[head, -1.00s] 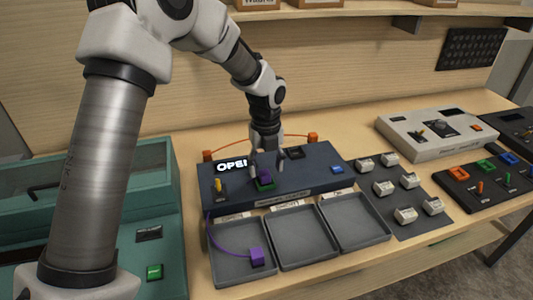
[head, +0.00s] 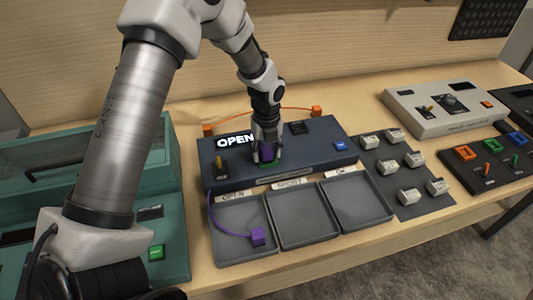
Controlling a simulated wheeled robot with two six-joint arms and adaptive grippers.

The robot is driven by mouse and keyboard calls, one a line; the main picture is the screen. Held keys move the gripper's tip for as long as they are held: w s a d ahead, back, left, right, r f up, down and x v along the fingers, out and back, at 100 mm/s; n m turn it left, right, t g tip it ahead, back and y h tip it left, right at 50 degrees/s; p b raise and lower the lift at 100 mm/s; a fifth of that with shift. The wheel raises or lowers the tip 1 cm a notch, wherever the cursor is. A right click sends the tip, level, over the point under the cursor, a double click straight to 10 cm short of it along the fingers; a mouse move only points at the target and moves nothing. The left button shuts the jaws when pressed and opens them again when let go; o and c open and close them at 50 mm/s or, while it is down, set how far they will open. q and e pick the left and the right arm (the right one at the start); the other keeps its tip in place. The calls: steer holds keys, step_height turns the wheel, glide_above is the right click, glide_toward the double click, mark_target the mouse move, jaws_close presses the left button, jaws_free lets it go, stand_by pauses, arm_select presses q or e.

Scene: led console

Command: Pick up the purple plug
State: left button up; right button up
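A purple plug (head: 266,151) stands at the green-edged socket on the dark console (head: 232,178). My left gripper (head: 266,157) points down at this plug, with its fingers close on both sides of it. The fingers look closed in on the plug. A purple cable runs from the console's left side to a second purple plug (head: 258,236), which lies in the left grey tray (head: 228,215). My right gripper is not in view.
The console carries a lit OPEN display (head: 235,141), a yellow lever (head: 219,165) and an orange cable between two orange plugs (head: 317,111). Grey trays stand in front. A teal case (head: 172,220) is at the left; white blocks (head: 409,196) and a white device (head: 445,108) are at the right.

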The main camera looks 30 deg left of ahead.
mark_target(267, 149)
arm_select(q)
steer(key=shift+s+d+r, duration=0.1)
jaws_close()
steer(key=shift+w+r+b, duration=0.2)
steer(key=shift+r+b, duration=0.15)
steer(key=shift+r, duration=0.05)
step_height(267, 149, up, 2)
steer(key=shift+r+b, duration=0.2)
steer(key=shift+b, duration=0.3)
steer(key=s+d+r+b, duration=0.1)
steer(key=s+d+r, duration=0.1)
steer(key=s+d, duration=0.2)
steer(key=s+d+r, duration=0.2)
steer(key=s+d, duration=0.3)
steer(key=d, duration=0.4)
steer(key=shift+r+b, duration=0.25)
steer(key=shift+b, duration=0.1)
